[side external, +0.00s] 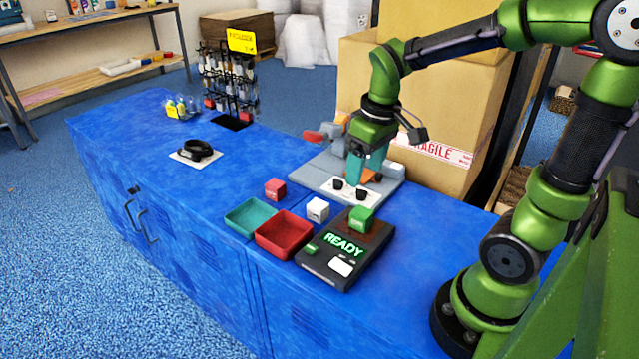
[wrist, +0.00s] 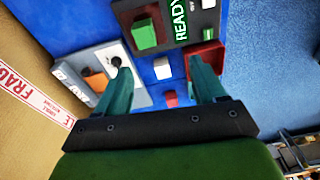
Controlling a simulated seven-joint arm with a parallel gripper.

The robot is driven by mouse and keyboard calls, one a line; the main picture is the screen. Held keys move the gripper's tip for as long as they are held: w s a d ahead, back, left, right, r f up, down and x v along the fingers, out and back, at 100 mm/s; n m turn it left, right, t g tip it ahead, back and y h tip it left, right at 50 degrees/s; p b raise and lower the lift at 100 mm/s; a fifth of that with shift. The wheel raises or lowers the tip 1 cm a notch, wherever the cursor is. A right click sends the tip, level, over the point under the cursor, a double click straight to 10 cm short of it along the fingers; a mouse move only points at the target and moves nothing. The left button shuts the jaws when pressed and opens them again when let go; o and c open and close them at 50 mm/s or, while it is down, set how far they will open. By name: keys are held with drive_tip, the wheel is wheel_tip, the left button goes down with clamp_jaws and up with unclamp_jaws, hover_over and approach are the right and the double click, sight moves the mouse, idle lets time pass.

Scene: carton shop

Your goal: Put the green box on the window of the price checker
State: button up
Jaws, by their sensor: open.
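The green box (side external: 361,219) sits on the dark reddish window (side external: 379,232) of the price checker (side external: 324,264), whose display reads READY. In the wrist view the green box (wrist: 144,33) rests on that window, near the top of the picture. My gripper (side external: 352,184) is apart from the box, behind and slightly left of it, in front of the grey machine. In the wrist view my gripper (wrist: 160,68) has its two teal fingers spread wide with nothing held between them. The box's underside is hidden.
A white box (side external: 317,209) and a red box (side external: 275,189) stand near the teal tray (side external: 243,228) and red tray (side external: 262,247). The grey machine (side external: 394,181) and cartons (side external: 432,110) are behind.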

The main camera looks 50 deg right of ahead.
drive_tip(key=s+a+r+m+t+y, duration=0.1)
drive_tip(key=s+a+r+m+t, duration=0.2)
drive_tip(key=s+a+r+t, duration=0.2)
drive_tip(key=a+r, duration=0.1)
drive_tip(key=a, duration=0.2)
drive_tip(key=shift+a+t+y, duration=0.25)
drive_tip(key=shift+t+y, duration=0.05)
drive_tip(key=shift+y, duration=0.1)
